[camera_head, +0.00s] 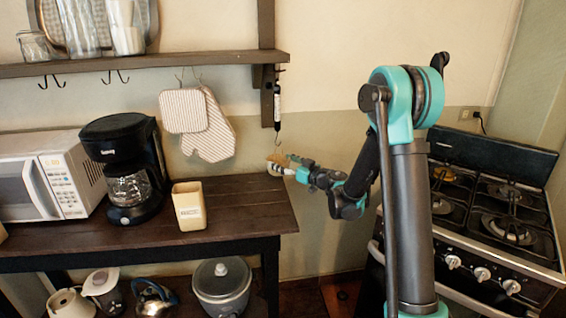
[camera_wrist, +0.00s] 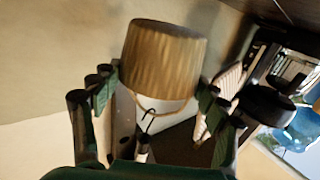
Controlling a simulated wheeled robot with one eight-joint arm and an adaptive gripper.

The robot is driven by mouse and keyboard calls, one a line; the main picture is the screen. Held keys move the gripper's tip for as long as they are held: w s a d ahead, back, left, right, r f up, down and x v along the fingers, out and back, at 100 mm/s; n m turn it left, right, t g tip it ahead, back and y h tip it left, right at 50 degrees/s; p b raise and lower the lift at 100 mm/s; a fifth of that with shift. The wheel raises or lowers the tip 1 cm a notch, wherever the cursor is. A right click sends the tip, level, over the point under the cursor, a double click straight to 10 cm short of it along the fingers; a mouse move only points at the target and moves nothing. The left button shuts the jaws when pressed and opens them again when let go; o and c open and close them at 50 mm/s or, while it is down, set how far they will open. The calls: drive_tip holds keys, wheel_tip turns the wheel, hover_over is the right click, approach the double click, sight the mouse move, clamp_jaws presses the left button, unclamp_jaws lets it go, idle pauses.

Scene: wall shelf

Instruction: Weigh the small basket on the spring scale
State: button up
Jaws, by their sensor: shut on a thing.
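The small basket (camera_head: 277,159) is tan and hangs in the air by the right end of the table. My gripper (camera_head: 288,168) is shut on it from the right. In the wrist view the basket (camera_wrist: 164,60) looks upside down in the picture, between the two fingers of my gripper (camera_wrist: 158,95), with its thin looped handle toward the bottom. The dark spring scale (camera_head: 277,103) hangs from the shelf bracket, its hook (camera_head: 277,139) just above the basket. The hook also shows at the handle in the wrist view (camera_wrist: 148,121). I cannot tell whether it passes through the handle.
The wooden table (camera_head: 250,205) holds a cream canister (camera_head: 189,207), a black coffee maker (camera_head: 125,165) and a white microwave (camera_head: 50,175). Oven mitts (camera_head: 208,130) hang under the wall shelf (camera_head: 180,62). A stove (camera_head: 490,215) stands at the right.

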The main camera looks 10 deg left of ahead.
drive_tip(key=o, duration=1.2)
drive_tip(key=shift+d, duration=0.1)
